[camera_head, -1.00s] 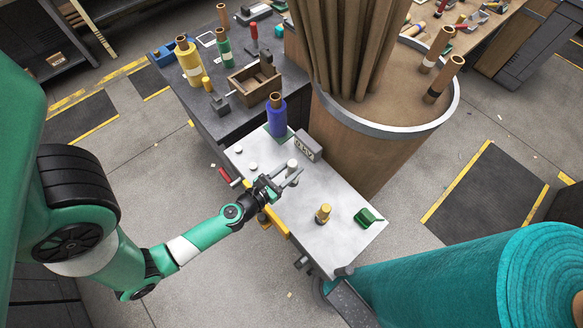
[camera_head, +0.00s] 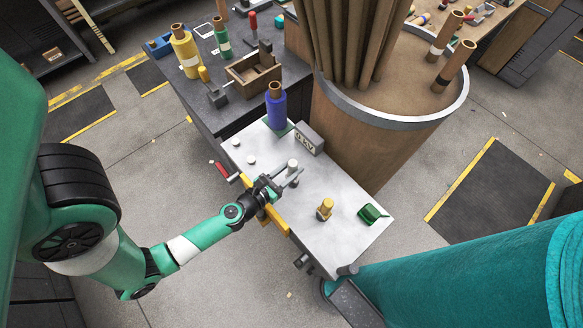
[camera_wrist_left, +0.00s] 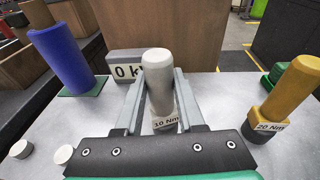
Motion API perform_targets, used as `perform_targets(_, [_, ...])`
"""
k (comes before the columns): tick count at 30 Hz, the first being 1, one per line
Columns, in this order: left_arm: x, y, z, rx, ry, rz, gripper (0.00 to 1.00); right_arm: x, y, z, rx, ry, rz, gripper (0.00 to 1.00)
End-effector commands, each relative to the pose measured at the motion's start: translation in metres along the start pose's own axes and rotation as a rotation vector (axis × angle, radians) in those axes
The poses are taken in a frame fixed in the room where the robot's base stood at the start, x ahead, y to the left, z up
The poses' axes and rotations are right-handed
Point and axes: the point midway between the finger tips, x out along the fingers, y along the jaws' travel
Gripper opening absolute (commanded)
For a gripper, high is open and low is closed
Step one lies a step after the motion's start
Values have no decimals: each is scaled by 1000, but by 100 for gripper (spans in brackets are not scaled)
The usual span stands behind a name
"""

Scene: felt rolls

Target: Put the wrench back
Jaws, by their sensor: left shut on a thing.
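My left gripper (camera_head: 288,179) is over the middle of the pale metal tabletop (camera_head: 330,235). Its fingers (camera_wrist_left: 162,100) are shut on an upright grey handle (camera_wrist_left: 158,75) labelled "10 Nm"; it also shows in the head view (camera_head: 292,164). The handle's lower end is hidden behind the gripper, so I cannot tell whether it touches the table. A yellow handle (camera_wrist_left: 290,88) labelled "20 Nm" stands to its right, also seen in the head view (camera_head: 325,208). My right gripper is not in view.
A "0 kV" block (camera_head: 309,137) and a blue roll (camera_head: 277,106) stand behind the handle. Two white discs (camera_wrist_left: 42,153) lie to the left. A green object (camera_head: 373,213) is at the right. A large wooden drum (camera_head: 350,150) borders the table.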

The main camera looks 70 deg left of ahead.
Motion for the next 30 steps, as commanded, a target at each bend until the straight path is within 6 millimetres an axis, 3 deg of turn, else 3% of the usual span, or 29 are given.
perform_targets(19, [2, 0, -10, 0, -1, 0, 0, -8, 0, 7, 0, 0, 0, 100])
perform_targets(20, [2, 0, -9, 0, -1, 0, 43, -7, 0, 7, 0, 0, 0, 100])
perform_targets(21, [2, 0, -9, 0, -1, 0, 50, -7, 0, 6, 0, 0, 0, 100])
perform_targets(25, [2, 0, -9, 0, -1, 0, 73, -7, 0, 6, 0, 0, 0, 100])
perform_targets(30, [2, 0, -9, 0, 0, 0, 73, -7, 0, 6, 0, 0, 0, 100])
